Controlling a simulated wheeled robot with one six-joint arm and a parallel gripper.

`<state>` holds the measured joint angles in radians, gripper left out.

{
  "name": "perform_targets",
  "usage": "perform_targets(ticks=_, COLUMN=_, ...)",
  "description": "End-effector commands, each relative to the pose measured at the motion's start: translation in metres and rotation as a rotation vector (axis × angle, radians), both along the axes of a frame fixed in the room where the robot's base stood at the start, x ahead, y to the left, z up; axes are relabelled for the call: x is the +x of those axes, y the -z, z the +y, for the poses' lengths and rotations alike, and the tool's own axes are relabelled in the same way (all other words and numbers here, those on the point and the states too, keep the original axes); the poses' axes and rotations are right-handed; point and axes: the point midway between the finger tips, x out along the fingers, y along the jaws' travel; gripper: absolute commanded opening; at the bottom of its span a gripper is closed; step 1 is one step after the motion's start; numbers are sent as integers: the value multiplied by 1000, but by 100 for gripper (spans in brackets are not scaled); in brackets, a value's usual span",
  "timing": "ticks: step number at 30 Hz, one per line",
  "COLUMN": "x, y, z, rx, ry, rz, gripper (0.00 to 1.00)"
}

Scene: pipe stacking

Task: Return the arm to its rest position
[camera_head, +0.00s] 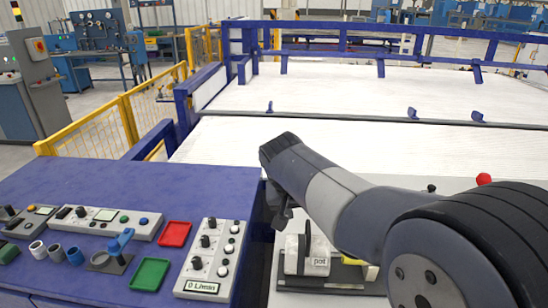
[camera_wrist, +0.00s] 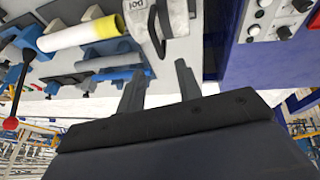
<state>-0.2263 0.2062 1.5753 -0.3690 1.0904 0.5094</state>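My gripper (camera_wrist: 160,70) shows in the wrist view with its two dark fingers apart and nothing between them. In the head view my arm comes in from the lower right and bends at its upper end, with a dark end part (camera_head: 281,208) hanging down beside the blue table's right edge. The fingers are not clear there. A white pot-like object (camera_head: 304,255) with a dark handle stands below and right of it; it also shows past the fingers in the wrist view (camera_wrist: 146,22). A white pipe with a yellow end (camera_wrist: 82,33) lies on blue supports to its left.
The blue table (camera_head: 150,190) holds a red tray (camera_head: 174,234), a green tray (camera_head: 150,274), button panels (camera_head: 212,257) and several short pipe pieces (camera_head: 56,253). A red knob (camera_head: 484,179) stands at right. Yellow fencing (camera_head: 105,122) and blue rails (camera_head: 390,28) bound white surfaces behind.

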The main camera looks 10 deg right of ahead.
Motion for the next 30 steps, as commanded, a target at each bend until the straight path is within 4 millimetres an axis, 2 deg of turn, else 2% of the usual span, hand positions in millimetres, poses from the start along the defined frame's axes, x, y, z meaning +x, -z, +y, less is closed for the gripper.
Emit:
perform_targets(ticks=12, x=24, y=69, z=-21, rx=-2, ry=3, rz=8, gripper=33)
perform_targets(ticks=16, x=31, y=85, z=-26, rx=-2, ry=4, rz=7, gripper=33)
perform_targets(ticks=18, x=33, y=91, z=-27, rx=-1, ry=3, rz=6, gripper=33)
perform_targets(ticks=22, x=32, y=89, z=-35, rx=-1, ry=4, rz=2, gripper=33)
perform_targets(ticks=30, x=31, y=90, z=-37, rx=-2, ry=2, rz=3, gripper=33)
